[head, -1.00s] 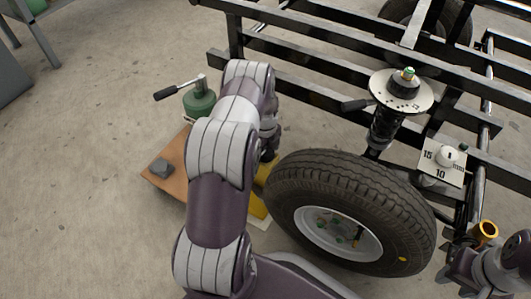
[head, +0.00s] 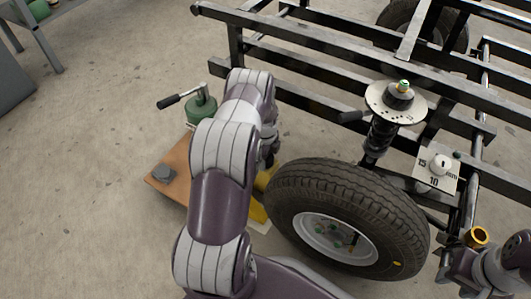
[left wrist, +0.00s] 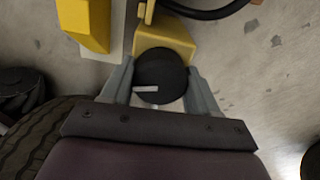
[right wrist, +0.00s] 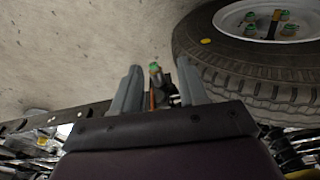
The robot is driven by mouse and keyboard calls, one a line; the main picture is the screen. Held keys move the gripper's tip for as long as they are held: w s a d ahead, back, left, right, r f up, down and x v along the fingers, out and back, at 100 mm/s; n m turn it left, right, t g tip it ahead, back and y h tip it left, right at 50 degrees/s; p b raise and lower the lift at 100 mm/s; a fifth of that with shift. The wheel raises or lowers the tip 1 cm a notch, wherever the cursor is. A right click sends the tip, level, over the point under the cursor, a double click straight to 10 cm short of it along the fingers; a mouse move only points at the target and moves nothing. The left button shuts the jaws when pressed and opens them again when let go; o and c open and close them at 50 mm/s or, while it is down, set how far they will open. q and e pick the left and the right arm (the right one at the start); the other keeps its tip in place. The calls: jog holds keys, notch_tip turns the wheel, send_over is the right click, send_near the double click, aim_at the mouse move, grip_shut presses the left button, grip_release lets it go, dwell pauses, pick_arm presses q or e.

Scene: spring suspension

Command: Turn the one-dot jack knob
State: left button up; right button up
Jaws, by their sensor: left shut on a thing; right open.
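A round black knob (left wrist: 160,80) with a white line on its face sits on a yellow jack (left wrist: 165,40) in the left wrist view. My left gripper (left wrist: 160,92) is shut on this knob, one finger on each side. I see no dots on it. In the head view the yellow jack (head: 260,207) shows beside the tyre, mostly behind my left arm, and my left gripper (head: 268,160) is partly hidden there. My right gripper (right wrist: 157,88) is open. A green-tipped part (right wrist: 155,72) shows between its fingers, and I cannot tell how far beyond them it is.
A large tyre (head: 290,185) stands right of the left arm, close to it. The black frame (head: 300,58) spans the back. A brass cup (head: 478,236) is by the right gripper.

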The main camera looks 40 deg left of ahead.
pick_arm(q)
jog(key=n+p, duration=0.2)
jog(key=n, duration=0.1)
jog(key=shift+r+n, duration=0.15)
jog(key=shift+n, duration=0.25)
jog(key=n+p, duration=0.2)
jog(key=n, duration=0.1)
jog(key=shift+n, duration=0.3)
jog(key=n+p, duration=0.1)
jog(key=n, duration=0.2)
jog(key=shift+s+n, duration=0.1)
jog(key=shift+n, duration=0.2)
jog(key=n+p, duration=0.1)
jog(key=n, duration=0.3)
jog(key=shift+n, duration=0.3)
jog(key=n, duration=0.4)
jog(key=shift+d+n+p, duration=0.1)
jog(key=shift+n+p, duration=0.2)
jog(key=shift+p, duration=0.05)
jog(key=n, duration=0.9)
jog(key=shift+n+p, duration=0.35)
jog(key=shift+n, duration=2.25)
